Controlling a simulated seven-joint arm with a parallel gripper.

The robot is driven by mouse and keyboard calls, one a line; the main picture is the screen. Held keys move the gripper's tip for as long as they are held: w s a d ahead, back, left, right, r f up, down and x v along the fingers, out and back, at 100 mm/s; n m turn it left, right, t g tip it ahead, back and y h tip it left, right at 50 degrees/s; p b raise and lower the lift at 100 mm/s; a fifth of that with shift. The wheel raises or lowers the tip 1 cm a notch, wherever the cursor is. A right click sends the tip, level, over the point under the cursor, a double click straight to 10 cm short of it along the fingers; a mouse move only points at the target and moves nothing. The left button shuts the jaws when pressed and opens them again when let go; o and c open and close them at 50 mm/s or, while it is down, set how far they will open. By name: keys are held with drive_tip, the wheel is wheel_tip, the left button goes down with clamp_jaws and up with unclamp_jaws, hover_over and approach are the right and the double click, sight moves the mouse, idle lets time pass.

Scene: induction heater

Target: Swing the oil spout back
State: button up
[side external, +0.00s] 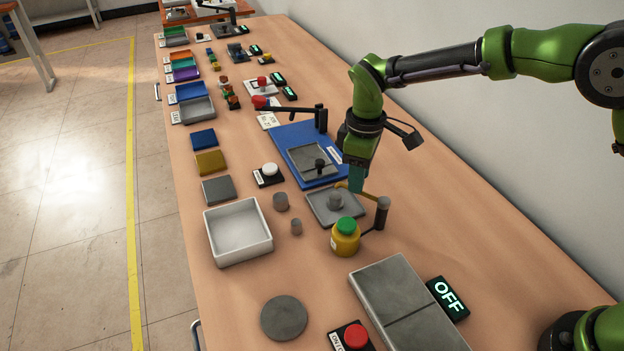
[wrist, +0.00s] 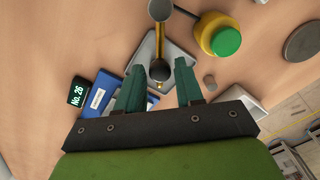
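The oil spout (side external: 350,188) is a thin yellow arm on a dark upright post (side external: 382,213). A yellow oil can (side external: 345,240) with a green cap stands beside the plate, linked to the post. In the wrist view the yellow spout (wrist: 158,41) runs from the post towards my gripper. My gripper (wrist: 160,67) is open, its green fingers apart on either side of the spout's outer end and a dark ball there. I cannot tell whether a finger touches the spout.
A blue plate (side external: 290,139) with a grey block lies behind. Grey slabs (side external: 405,297), an OFF sign (side external: 447,297) and a red button (side external: 355,336) are in front. Bare table lies right of the post.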

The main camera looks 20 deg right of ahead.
clamp_jaws()
drive_tip(key=shift+d, duration=0.1)
drive_tip(key=s+d+m, duration=0.1)
drive_tip(key=d+m, duration=0.7)
drive_tip(key=m, duration=1)
drive_tip(key=shift+s, duration=0.3)
drive_tip(key=shift+d+r, duration=0.1)
idle(0.5)
drive_tip(key=shift+o, duration=1.7)
unclamp_jaws()
